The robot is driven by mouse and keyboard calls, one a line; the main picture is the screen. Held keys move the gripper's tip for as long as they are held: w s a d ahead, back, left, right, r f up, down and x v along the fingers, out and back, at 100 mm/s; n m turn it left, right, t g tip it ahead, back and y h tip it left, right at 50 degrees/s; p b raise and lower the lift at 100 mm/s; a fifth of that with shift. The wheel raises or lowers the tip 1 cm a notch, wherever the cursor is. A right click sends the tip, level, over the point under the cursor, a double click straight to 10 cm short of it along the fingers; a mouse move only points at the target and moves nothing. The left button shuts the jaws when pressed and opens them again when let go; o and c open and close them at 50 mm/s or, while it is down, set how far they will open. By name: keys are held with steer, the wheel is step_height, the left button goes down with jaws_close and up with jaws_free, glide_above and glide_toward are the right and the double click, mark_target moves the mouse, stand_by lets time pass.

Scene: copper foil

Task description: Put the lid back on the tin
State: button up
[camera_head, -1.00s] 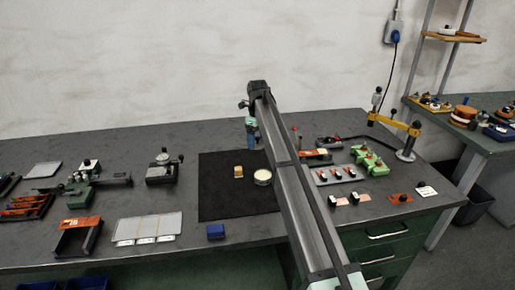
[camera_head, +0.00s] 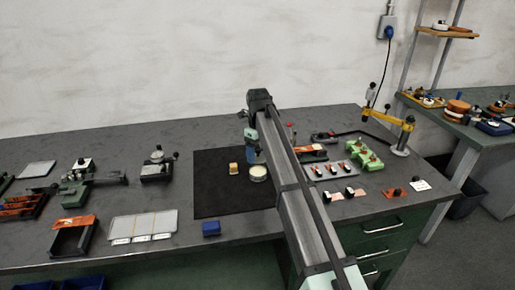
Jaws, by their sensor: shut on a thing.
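The tin (camera_head: 258,174) is a small round container with a pale top, upright on the black mat (camera_head: 215,196). My gripper (camera_head: 253,160) points down just behind and above the tin, close to it in the picture. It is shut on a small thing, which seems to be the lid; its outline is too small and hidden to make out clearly. No separate lid shows on the mat. I cannot tell whether the held thing touches the tin.
A small tan block (camera_head: 234,168) stands left of the tin on the mat. Right of my arm are a grey tray (camera_head: 333,172) and green fixtures (camera_head: 366,156). The mat's left part is clear.

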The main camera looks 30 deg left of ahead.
steer(key=shift+f, duration=2.75)
steer(key=shift+f, duration=0.15)
steer(key=o, duration=0.9)
steer(key=shift+o, duration=0.2)
steer(key=shift+r, duration=3.55)
jaws_close()
